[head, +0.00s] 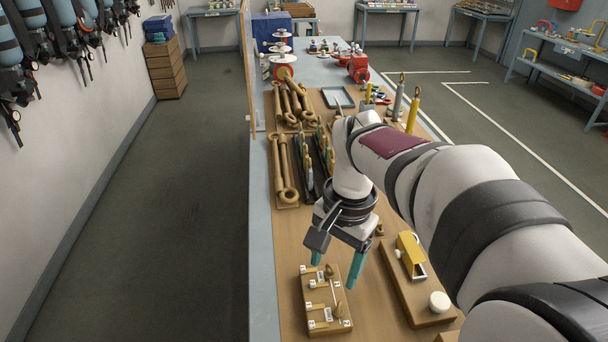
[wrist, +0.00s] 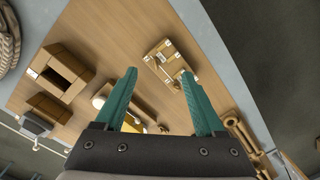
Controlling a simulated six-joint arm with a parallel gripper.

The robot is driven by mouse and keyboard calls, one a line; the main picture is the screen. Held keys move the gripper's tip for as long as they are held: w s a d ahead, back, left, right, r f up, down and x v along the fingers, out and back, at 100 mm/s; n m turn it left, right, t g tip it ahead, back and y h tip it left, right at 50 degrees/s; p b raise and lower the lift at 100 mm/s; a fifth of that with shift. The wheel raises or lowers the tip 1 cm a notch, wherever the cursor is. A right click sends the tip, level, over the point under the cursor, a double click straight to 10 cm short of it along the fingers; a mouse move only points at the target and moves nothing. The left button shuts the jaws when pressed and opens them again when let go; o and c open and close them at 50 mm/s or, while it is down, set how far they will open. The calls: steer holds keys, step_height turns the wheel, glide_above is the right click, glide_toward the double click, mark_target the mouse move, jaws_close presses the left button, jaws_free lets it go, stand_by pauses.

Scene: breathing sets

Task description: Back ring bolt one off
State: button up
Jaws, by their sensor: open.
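A small wooden board (head: 319,306) with white labels and slim pale rods lies on the bench in the lower middle of the head view. Two brown rounded knobs or rings stand up from it, one (head: 329,270) at its far end and one (head: 341,311) at its near right side; which is ring bolt one I cannot tell. The board (wrist: 155,57) also shows in the wrist view, beyond my fingertips and mostly between them. My gripper (head: 335,274) is open with teal fingers and points down over the board's far end. Nothing is between the fingers.
A wooden block with a yellow latch (head: 408,246) and a white knob (head: 439,301) lies just right of the board. Racks of large wooden ring rods (head: 284,170) and dark tools stand behind to the left. The bench's left edge (head: 261,280) is close to the board.

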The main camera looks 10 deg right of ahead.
mark_target(330, 266)
steer(key=w+d+f+m, duration=0.1)
steer(key=w+d+f, duration=0.15)
steer(key=w, duration=0.45)
steer(key=w+d+f+m, duration=0.1)
steer(key=w+f+m, duration=0.15)
steer(key=w, duration=0.45)
steer(key=shift+n+h, duration=0.35)
steer(key=shift+h, duration=0.05)
step_height(330, 266, down, 16)
steer(key=shift+f, duration=0.1)
jaws_close()
